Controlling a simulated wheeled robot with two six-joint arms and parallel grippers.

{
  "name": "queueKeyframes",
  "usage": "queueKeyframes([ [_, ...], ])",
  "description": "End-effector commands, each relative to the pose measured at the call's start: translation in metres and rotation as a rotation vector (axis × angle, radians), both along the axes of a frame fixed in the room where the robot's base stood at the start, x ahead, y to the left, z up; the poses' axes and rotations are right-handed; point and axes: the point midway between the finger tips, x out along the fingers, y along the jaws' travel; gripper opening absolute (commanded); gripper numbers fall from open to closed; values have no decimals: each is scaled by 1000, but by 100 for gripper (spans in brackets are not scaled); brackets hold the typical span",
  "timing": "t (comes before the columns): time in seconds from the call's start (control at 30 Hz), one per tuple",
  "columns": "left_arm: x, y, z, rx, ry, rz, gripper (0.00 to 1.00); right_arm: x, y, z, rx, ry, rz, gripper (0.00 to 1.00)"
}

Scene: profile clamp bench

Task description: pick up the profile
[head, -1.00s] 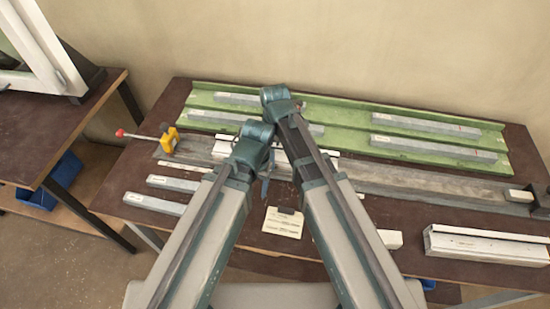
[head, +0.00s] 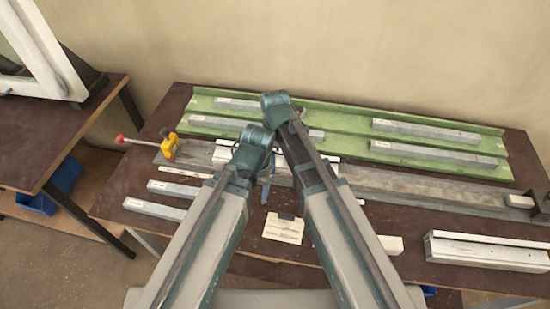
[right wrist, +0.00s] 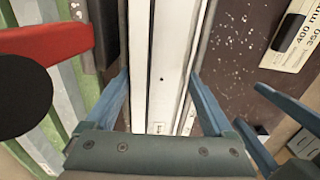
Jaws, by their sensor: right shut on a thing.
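The white profile (right wrist: 168,45) runs lengthwise through the right wrist view, with a groove along it and a small dark hole. My right gripper (right wrist: 158,78) is shut on it, one blue finger along each side. In the head view a white end of the profile (head: 222,155) shows left of my crossed arms, at the grey clamp rail (head: 420,188). My arms hide its middle. A blue finger (head: 266,192) shows below them; I cannot tell whose. Blue finger-like parts at the lower right of the wrist view may be my left gripper, whose opening I cannot tell.
A green rack (head: 345,142) with several grey bars lies behind the rail. A yellow clamp with a red knob (head: 168,146) stands at the left. A label card (head: 284,229) and a white channel piece (head: 487,250) lie in front. A red and black part (right wrist: 45,42) is close beside my right gripper.

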Motion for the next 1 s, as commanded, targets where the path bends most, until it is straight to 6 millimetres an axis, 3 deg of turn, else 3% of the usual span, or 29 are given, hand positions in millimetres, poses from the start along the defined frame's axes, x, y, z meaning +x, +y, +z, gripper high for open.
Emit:
queueKeyframes([
  [0.47,0,0,27,0,0,0,68,0,0,27,0,0,0,0],
  [1.0,0,0,94,0,0,-1,68,0,0,94,0,0,0,0],
])
